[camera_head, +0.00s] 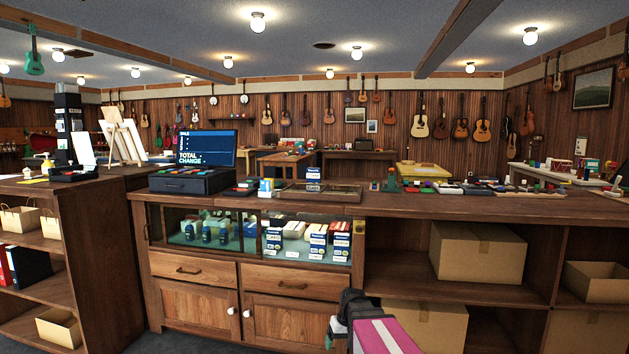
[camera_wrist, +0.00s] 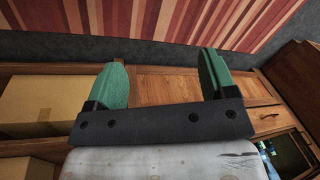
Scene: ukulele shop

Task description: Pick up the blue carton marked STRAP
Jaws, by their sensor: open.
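I cannot read the word STRAP anywhere. A small blue and white box (camera_head: 266,187) stands on the counter, right of the cash register, and another blue and white box (camera_head: 313,178) stands a little further right. Either may be the carton, but the print is too small to tell. My gripper shows at the bottom of the head view, low in front of the counter and well below its top. In the wrist view my gripper (camera_wrist: 162,72) has its two green fingers wide apart with nothing between them.
The long wooden counter (camera_head: 440,204) carries a cash register (camera_head: 190,181), a tray (camera_head: 330,194) and many small items. Boxes with blue labels (camera_head: 292,246) stand in the glass display case below. Brown cardboard boxes (camera_head: 475,252) fill the right shelves. A striped red surface (camera_wrist: 180,20) shows in the wrist view.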

